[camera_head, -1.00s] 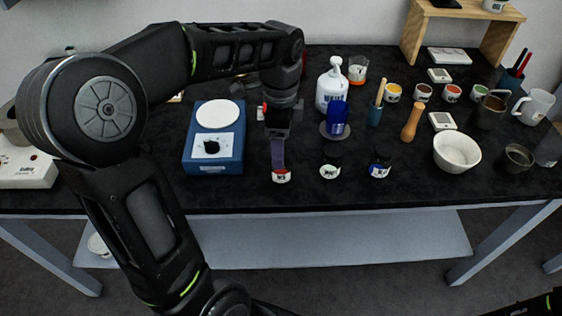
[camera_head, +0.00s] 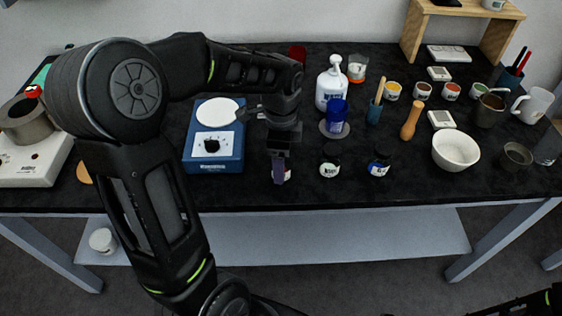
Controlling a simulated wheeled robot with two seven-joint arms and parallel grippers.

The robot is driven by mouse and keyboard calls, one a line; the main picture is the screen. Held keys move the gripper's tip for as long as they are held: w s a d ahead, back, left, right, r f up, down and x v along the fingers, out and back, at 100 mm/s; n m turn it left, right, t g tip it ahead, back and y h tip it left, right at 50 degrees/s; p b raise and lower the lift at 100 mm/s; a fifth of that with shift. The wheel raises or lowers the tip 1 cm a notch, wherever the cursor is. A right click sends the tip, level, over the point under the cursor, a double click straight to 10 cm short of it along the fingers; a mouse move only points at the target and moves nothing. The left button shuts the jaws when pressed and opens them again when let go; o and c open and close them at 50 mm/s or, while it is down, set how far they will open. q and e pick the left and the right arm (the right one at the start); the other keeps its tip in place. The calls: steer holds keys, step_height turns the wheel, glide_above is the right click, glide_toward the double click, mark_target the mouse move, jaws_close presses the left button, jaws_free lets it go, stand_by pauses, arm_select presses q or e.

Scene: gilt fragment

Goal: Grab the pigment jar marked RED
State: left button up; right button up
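A small jar (camera_head: 288,176) stands at the front of the black table, almost wholly hidden behind my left gripper; only a sliver of its pale label shows, and its writing cannot be read now. My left gripper (camera_head: 279,171) points down in front of or around this jar; I cannot tell which. Its fingers are seen edge-on, so their opening is hidden. My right gripper is out of view.
A blue device with a white round plate (camera_head: 213,150) stands close left of my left gripper. A white pump bottle (camera_head: 331,88), a blue bottle (camera_head: 337,115), a wooden pestle (camera_head: 411,122) and a white mortar (camera_head: 456,149) stand behind and right.

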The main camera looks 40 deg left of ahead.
arm_select(q)
steer(key=shift+f, duration=0.75)
steer(key=shift+c, duration=0.2)
steer(key=c, duration=1.6)
steer(key=shift+o, duration=0.2)
steer(key=shift+r, duration=0.15)
step_height(320, 180, up, 10)
steer(key=shift+f+b, duration=0.1)
steer(key=shift+b, duration=0.2)
